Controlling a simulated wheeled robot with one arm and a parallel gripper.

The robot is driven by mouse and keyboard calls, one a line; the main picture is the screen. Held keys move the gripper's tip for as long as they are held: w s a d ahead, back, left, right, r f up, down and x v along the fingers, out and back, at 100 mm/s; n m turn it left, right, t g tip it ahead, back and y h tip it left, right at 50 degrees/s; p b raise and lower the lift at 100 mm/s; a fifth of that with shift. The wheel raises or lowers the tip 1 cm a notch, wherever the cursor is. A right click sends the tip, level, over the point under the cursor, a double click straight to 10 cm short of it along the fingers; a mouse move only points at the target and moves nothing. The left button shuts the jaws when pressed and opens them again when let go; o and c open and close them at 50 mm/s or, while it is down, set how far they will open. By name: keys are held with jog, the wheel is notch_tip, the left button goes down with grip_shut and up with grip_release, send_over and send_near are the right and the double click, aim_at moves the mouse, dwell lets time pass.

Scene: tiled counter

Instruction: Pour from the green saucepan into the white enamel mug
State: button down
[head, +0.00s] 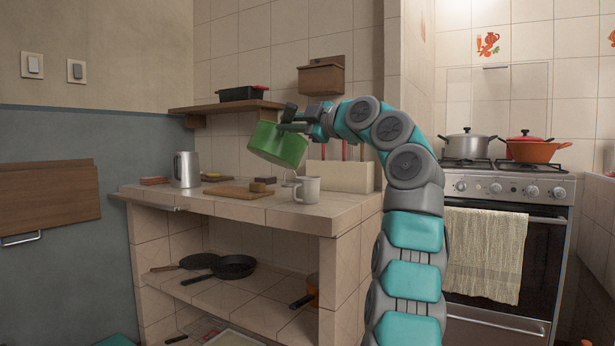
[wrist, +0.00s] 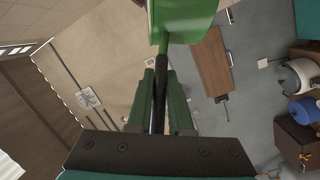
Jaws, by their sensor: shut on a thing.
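The green saucepan (head: 277,146) is held in the air above the counter, tilted with its lower side toward the white mug. My gripper (head: 293,121) is shut on its dark handle. In the wrist view the saucepan's green side (wrist: 182,18) shows at the top, and the black handle (wrist: 160,95) runs between my two fingers (wrist: 161,82). The white enamel mug (head: 307,190) stands upright on the counter, below and right of the saucepan. A thin pale streak shows between the saucepan and the mug's left side. The inside of the mug is hidden.
A wooden board (head: 240,191) with a small brown block (head: 258,187) lies left of the mug. A steel jug (head: 186,170) stands farther left. A pale box (head: 340,176) is behind the mug. A shelf (head: 222,107) with a black dish hangs above.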

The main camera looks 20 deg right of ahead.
jog(key=shift+r, duration=0.1)
notch_tip(320, 180, up, 5)
jog(key=p, duration=0.5)
dwell(0.3)
